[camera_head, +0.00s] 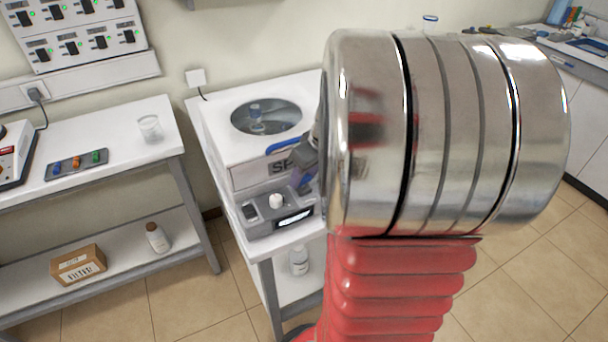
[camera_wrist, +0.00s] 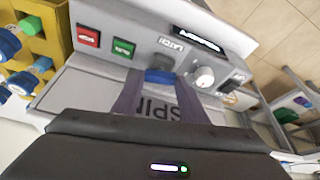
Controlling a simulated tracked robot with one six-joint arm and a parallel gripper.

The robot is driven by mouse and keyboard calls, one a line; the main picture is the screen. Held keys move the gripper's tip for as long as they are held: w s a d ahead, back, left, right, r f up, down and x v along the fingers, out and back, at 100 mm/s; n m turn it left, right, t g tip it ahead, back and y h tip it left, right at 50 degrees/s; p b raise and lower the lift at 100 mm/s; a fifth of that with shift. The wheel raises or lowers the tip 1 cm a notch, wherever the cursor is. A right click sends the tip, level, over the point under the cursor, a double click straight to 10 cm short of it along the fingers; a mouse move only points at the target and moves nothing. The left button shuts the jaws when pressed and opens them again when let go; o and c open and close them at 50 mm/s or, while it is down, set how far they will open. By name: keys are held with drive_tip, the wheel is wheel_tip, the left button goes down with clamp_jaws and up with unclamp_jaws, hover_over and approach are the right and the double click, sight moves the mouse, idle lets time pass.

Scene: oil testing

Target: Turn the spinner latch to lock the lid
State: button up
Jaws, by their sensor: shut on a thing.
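The spinner (camera_head: 255,170) is a white box on a stand. Its lid (camera_head: 222,108) is down, with a round window and a blue handle (camera_head: 282,147). The latch (camera_wrist: 160,77) is a small blue piece on a grey mount, between the lid's front edge and the control panel. My gripper (camera_wrist: 158,82) is shut on the latch, one purple-grey finger on either side of it. In the head view my gripper (camera_head: 307,172) is at the lid's front edge, and my arm hides the spinner's right side. The fingers cover part of the "SPIN" label in the wrist view.
The panel has a red button (camera_wrist: 88,37), a green button (camera_wrist: 123,48), a white knob (camera_wrist: 204,76) and a display (camera_wrist: 197,40). A yellow rack (camera_wrist: 48,40) with blue- and green-capped items stands at the left. A bench (camera_head: 165,112) with a beaker (camera_head: 150,128) is left of the spinner.

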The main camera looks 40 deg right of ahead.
drive_tip(key=shift+c, duration=0.6)
drive_tip(key=shift+m, duration=0.3)
drive_tip(key=shift+a+m+h, duration=0.15)
drive_tip(key=shift+m+h, duration=0.35)
drive_tip(key=shift+m, duration=0.7)
drive_tip(key=o, duration=1)
drive_tip(key=shift+o, duration=0.2)
